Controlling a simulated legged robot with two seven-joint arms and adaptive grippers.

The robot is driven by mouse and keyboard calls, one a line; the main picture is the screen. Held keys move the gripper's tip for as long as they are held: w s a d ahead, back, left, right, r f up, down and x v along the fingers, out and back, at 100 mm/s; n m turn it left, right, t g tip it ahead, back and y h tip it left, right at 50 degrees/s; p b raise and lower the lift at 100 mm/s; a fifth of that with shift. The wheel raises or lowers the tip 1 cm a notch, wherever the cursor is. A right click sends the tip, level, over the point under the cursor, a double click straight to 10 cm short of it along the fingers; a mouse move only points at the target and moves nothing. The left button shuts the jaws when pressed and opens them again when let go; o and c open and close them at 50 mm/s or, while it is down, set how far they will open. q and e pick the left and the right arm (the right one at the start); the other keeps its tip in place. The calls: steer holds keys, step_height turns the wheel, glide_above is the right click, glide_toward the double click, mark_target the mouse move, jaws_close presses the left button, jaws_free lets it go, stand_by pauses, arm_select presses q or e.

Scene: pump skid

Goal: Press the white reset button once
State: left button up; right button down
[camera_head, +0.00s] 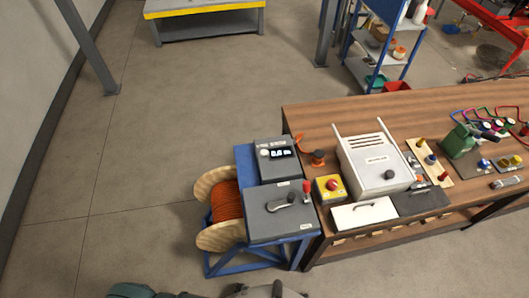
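A dark grey control box (270,172) stands on a blue stand, left of the wooden workbench. Its sloped top face carries a small pale round spot (264,153) at the left, which may be the white reset button, and a row of small white marks or switches beside it. The face is too small to read. No gripper of mine shows clearly. Only dark, cut-off shapes that may be parts of my own body appear along the bottom edge, well below and apart from the box.
A grey box with a lever (283,210) and a red knob sits in front of the control box. An orange cable reel (227,199) is at its left. The wooden workbench (310,112) holds a yellow box with a red button (332,185) and a white cabinet (372,168). The left floor is clear.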

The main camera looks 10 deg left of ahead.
arm_select(q)
jaws_close()
stand_by(0.7)
steer(key=shift+a, duration=0.1)
stand_by(0.4)
